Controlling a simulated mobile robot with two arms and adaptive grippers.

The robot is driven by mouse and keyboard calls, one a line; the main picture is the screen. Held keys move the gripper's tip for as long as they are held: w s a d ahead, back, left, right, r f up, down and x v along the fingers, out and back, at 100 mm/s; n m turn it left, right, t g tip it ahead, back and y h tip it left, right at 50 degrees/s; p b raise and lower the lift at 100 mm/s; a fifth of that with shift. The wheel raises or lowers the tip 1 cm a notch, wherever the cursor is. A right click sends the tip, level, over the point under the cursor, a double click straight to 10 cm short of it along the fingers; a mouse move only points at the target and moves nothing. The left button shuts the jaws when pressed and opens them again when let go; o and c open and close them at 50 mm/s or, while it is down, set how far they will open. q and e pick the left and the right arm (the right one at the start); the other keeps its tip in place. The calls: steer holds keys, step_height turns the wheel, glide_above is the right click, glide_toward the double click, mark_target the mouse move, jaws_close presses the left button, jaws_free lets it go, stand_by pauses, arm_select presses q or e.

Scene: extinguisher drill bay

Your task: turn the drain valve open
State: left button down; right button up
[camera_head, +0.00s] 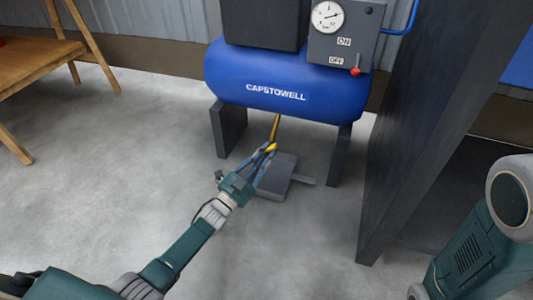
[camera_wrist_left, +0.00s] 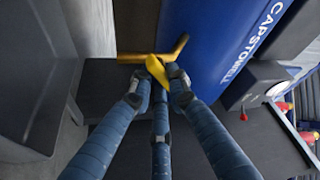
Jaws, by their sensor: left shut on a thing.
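The drain valve hangs under the blue compressor tank (camera_head: 285,85) on a short brass pipe (camera_head: 276,128). Its yellow lever (camera_head: 271,147) is between the fingertips of my left gripper (camera_head: 268,150). In the left wrist view, my left gripper (camera_wrist_left: 158,80) has its blue fingers shut on the yellow lever (camera_wrist_left: 157,70). The brass pipe (camera_wrist_left: 165,56) lies just beyond the tips, beside the tank (camera_wrist_left: 215,50). The fingers partly cover the lever. Part of my right arm shows at the right edge of the head view, but its gripper does not show.
A grey box (camera_head: 277,180) sits on the floor under the tank. Dark legs (camera_head: 228,130) hold the tank up. A control box (camera_head: 343,38) with a gauge and a red-tipped switch is above. A tall dark panel (camera_head: 410,140) stands right. A wooden bench (camera_head: 30,65) is left. The front floor is clear.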

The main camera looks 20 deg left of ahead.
arm_select(q)
steer(key=c, duration=1.7)
jaws_free()
steer(key=shift+o, duration=0.2)
steer(key=v, duration=1.2)
